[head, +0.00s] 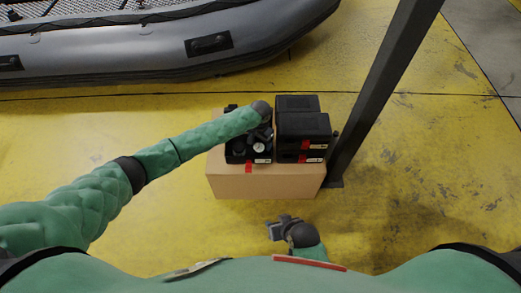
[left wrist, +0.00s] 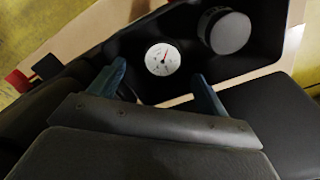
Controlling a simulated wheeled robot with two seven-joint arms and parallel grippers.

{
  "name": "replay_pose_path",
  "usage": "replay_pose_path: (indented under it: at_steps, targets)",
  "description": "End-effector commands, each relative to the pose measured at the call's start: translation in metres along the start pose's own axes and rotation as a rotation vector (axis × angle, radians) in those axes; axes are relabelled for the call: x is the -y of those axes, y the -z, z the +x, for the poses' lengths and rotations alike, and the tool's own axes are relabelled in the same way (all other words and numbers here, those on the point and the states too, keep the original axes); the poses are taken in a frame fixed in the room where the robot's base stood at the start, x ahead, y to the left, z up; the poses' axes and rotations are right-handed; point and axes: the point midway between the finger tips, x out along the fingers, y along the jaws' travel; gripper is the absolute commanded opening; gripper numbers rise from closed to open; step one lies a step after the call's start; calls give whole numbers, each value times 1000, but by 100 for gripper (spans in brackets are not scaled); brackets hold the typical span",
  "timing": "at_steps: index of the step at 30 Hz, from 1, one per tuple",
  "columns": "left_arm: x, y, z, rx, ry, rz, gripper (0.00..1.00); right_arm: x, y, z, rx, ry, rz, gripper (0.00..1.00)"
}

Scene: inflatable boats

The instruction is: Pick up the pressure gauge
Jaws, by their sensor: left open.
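The pressure gauge (left wrist: 162,59) has a round white dial with a red needle and lies in an open black case (left wrist: 262,60). In the head view the gauge (head: 259,147) shows as a small white disc near the front of the case (head: 234,158). My left gripper (left wrist: 160,84) is open over the case, its two fingertips on either side of and just short of the dial; whether they touch it I cannot tell. In the head view the left arm partly covers the case. My right gripper (head: 283,222) is low in front of the box, away from the gauge; its jaw opening is unclear.
The case rests on a cardboard box (head: 265,182). Stacked closed black cases (head: 302,128) stand right beside it. A dark post (head: 375,90) rises to the right. A grey inflatable boat (head: 150,45) lies behind.

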Motion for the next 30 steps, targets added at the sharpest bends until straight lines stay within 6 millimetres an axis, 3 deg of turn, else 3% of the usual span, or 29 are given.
replay_pose_path:
  at_steps: [15,26,30]
  targets:
    - [4,-1,58,0,-1,-1,77,1,3,-5,4,1,0,36]
    - [4,-1,67,-1,-1,-1,77,2,2,-4,4,2,0,36]
    - [4,-1,67,-1,-1,-1,51,2,2,-4,5,1,0,36]
